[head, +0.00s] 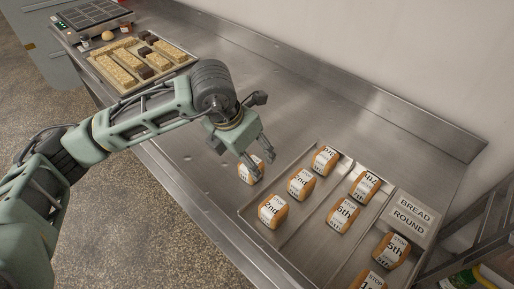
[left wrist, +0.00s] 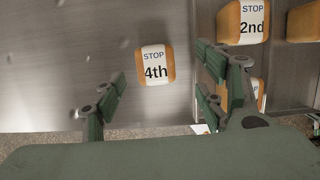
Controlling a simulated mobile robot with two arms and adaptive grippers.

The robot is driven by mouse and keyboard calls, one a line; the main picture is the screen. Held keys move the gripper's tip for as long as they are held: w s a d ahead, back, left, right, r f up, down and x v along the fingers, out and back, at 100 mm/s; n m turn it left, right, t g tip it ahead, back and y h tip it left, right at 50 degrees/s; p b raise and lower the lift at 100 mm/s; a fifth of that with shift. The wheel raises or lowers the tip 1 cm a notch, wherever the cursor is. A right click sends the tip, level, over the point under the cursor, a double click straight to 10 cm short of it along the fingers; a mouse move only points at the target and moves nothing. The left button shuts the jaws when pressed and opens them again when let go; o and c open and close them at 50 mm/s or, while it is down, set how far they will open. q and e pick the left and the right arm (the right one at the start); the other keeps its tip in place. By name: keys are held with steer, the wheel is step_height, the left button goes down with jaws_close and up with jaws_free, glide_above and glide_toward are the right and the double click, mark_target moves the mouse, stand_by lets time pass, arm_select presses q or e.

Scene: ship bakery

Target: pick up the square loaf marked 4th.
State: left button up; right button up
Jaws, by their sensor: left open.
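The square loaf marked 4th (left wrist: 155,66) is orange-brown with a white label reading STOP 4th. It sits on the steel counter, just left of the divided tray. In the head view the loaf (head: 246,173) is partly hidden behind my left gripper (head: 257,160). In the left wrist view my left gripper (left wrist: 160,100) is open and empty, with the loaf ahead of the gap between its fingers. I cannot tell whether a finger touches it. My right gripper is not in view.
A divided steel tray (head: 243,214) holds several labelled loaves, including one marked 2nd (head: 272,210), close to my left gripper. A sign (head: 411,215) reads BREAD ROUND. A tray of long bars (head: 121,76) stands at the back left.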

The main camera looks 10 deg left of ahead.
arm_select(q)
steer(key=shift+w+a+f, duration=0.1)
steer(key=shift+w+a, duration=0.1)
steer(key=shift+w, duration=0.45)
steer(key=shift+f, duration=0.15)
steer(key=shift+s+d+f+p, duration=0.2)
steer(key=shift+s+f+p, duration=0.3)
steer(key=shift+s, duration=0.2)
steer(key=x, duration=0.2)
steer(key=p+x, duration=0.1)
steer(key=x, duration=0.2)
steer(key=shift+w+a+f+p, duration=0.25)
steer(key=shift+w+a+p, duration=0.05)
steer(key=shift+w+p, duration=0.05)
steer(key=shift+s, duration=0.1)
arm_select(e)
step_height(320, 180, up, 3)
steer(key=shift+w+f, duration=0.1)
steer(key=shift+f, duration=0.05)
arm_select(q)
steer(key=shift+c, duration=0.3)
steer(key=c, duration=1.2)
steer(key=shift+r, duration=0.1)
